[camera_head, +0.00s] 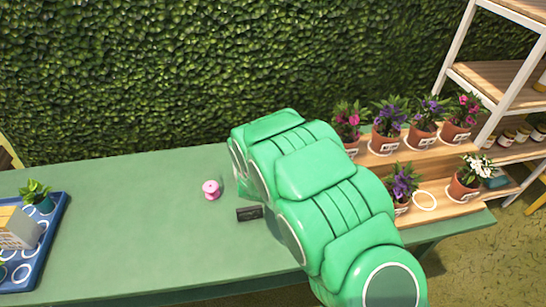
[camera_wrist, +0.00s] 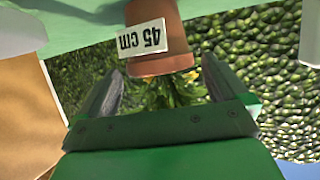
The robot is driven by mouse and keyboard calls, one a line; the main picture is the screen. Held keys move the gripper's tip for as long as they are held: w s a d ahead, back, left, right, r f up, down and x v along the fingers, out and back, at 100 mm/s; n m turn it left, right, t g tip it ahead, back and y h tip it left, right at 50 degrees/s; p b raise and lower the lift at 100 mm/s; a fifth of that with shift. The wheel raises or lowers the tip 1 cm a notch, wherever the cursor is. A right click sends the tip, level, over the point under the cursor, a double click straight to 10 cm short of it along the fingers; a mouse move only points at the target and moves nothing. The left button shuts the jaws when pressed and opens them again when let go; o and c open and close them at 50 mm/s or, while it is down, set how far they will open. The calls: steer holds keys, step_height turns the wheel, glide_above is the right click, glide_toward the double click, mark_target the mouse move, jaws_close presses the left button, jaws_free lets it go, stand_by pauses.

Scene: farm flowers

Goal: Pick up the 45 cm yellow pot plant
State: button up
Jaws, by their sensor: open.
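In the wrist view, a terracotta pot (camera_wrist: 161,66) appears upside down with a white "45 cm" label (camera_wrist: 142,38). Its green foliage with yellowish blooms (camera_wrist: 168,93) shows below the rim and is partly hidden by my gripper. My gripper (camera_wrist: 162,68) is open, with one finger on each side of the pot's rim and a gap on both sides. I cannot tell how deep the pot sits between the fingers. In the head view, my arm hides this plant; only a dark finger of my gripper (camera_head: 249,213) shows over the green table (camera_head: 130,230).
Potted pink, purple and white flowers stand on a wooden stepped stand (camera_head: 437,190) at the right. A pink spool-like object (camera_head: 211,189) lies left of my gripper. A blue tray (camera_head: 48,235) with a small plant is at far left. The table's left middle is clear. A hedge (camera_head: 180,70) stands behind.

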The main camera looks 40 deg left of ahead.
steer(key=shift+x, duration=2.9)
steer(key=shift+w+r, duration=0.1)
steer(key=shift+r, duration=0.05)
steer(key=c, duration=1)
steer(key=shift+r, duration=0.55)
step_height(320, 180, up, 2)
steer(key=shift+r, duration=0.1)
steer(key=s+d+r, duration=0.9)
steer(key=s, duration=0.1)
steer(key=shift+d+r, duration=0.35)
steer(key=shift+d, duration=0.05)
